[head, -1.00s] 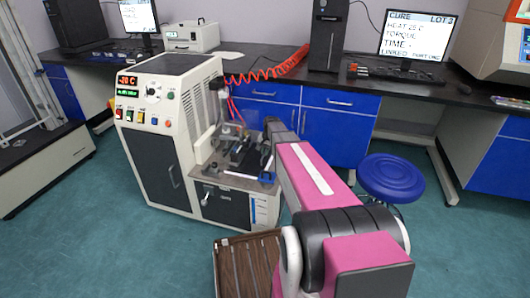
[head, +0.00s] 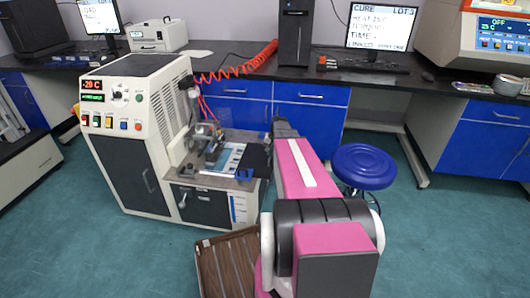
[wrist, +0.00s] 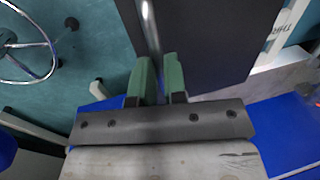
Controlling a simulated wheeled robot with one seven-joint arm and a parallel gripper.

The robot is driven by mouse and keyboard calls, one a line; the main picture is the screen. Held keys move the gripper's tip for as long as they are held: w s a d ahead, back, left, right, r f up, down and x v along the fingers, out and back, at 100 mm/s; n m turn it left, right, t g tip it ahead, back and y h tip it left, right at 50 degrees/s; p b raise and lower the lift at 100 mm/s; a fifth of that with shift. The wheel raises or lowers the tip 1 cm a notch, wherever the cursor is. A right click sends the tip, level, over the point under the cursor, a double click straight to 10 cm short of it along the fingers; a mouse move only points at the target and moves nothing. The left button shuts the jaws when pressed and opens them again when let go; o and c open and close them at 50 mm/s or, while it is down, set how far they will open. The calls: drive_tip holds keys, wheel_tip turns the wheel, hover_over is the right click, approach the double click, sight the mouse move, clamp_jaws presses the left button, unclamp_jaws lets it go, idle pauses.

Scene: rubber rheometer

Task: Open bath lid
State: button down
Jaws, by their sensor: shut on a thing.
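The bath stands on the deck of the white machine. In the head view its opening (head: 222,158) shows a pale blue and white inside. The dark lid (head: 257,160) is at the right of the opening, beside my arm, and its dark flat face (wrist: 205,40) also shows in the wrist view. My gripper (wrist: 160,65) has two green fingers shut on the metal handle bar (wrist: 150,28) along the lid's edge. In the head view my arm hides the fingers and the handle.
The white machine (head: 125,68) with a red readout stands at left. A blue stool (head: 362,166) is right of my arm. A brown slatted tray (head: 230,262) is low in front. Blue cabinets (head: 310,118) under a dark bench stand behind. Green floor is free at right.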

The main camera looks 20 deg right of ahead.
idle(0.3)
drive_tip(key=c, duration=1.2)
unclamp_jaws()
drive_tip(key=shift+o, duration=0.2)
drive_tip(key=shift+r, duration=0.15)
wheel_tip(320, 180, up, 10)
drive_tip(key=s+d, duration=0.1)
drive_tip(key=d, duration=0.1)
drive_tip(key=shift+r, duration=0.2)
drive_tip(key=shift+s, duration=0.15)
